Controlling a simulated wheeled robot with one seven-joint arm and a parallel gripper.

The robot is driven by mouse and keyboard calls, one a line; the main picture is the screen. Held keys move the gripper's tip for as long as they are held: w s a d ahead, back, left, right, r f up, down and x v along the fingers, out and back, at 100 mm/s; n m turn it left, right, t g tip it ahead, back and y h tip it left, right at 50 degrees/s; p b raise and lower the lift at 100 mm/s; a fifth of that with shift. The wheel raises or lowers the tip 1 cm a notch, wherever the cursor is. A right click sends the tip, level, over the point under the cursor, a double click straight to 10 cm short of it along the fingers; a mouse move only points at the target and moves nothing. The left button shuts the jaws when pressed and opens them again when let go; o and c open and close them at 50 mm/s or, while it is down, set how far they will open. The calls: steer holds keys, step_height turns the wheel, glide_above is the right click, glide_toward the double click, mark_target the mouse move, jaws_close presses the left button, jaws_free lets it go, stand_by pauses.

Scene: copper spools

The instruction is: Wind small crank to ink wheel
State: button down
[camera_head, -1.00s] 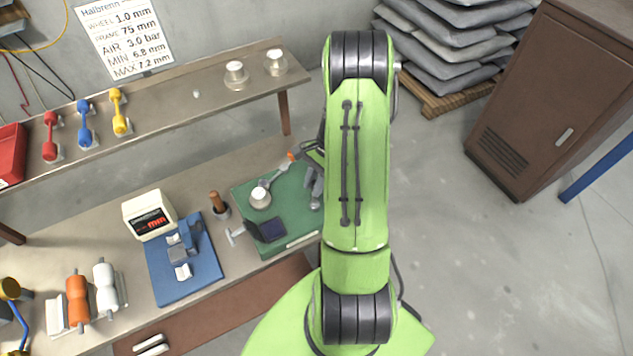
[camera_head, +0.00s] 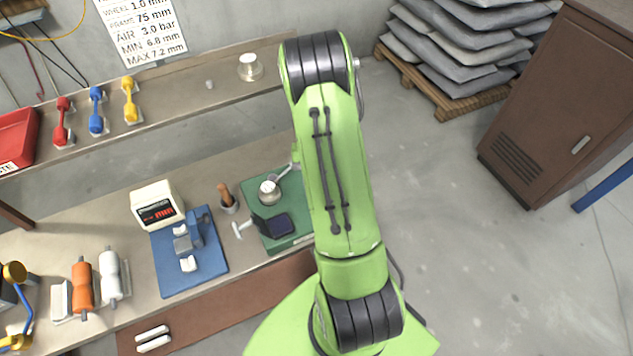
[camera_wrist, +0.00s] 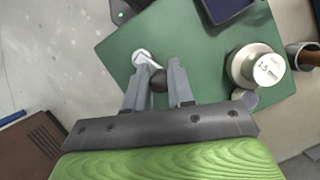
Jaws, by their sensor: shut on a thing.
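A small pale crank (camera_wrist: 144,58) with a round end lies just beyond the knob, over the green mat (camera_wrist: 120,50). A silver wheel marked 1.5 mm (camera_wrist: 257,68) is to the right of the fingers, apart from them. In the head view the silver wheel (camera_head: 269,191) stands on the green mat (camera_head: 258,181). I cannot tell which part is the ink wheel.
A dark pad (camera_head: 279,225) lies on the mat. A wooden-handled tool (camera_head: 224,194) stands in a cup, beside a blue fixture (camera_head: 213,262) and a display box (camera_head: 156,207). A shelf (camera_head: 175,106) runs behind. A brown cabinet (camera_head: 550,110) stands right; the floor between is open.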

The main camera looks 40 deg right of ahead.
steer(key=n, duration=0.2)
steer(key=a+n+h, duration=0.1)
steer(key=shift+a+n+g+b, duration=0.1)
steer(key=shift+n+g+b, duration=0.2)
steer(key=shift+n, duration=0.1)
steer(key=n, duration=0.1)
steer(key=n+h, duration=0.1)
steer(key=shift+s+a+n, duration=0.3)
steer(key=shift+a, duration=0.05)
steer(key=n, duration=0.1)
steer(key=n+h, duration=0.1)
steer(key=n, duration=0.1)
steer(key=shift+s+a+h, duration=0.3)
steer(key=shift+s+a, duration=0.05)
steer(key=shift+s, duration=0.05)
steer(key=shift+s+a+n+h, duration=0.1)
steer(key=shift+s+n+h, duration=0.15)
steer(key=shift+n, duration=0.45)
steer(key=shift+s+a+n+h, duration=0.1)
steer(key=shift+n+h, duration=0.15)
steer(key=shift+n, duration=0.45)
steer(key=c, duration=1)
jaws_free()
steer(key=shift+o, duration=0.2)
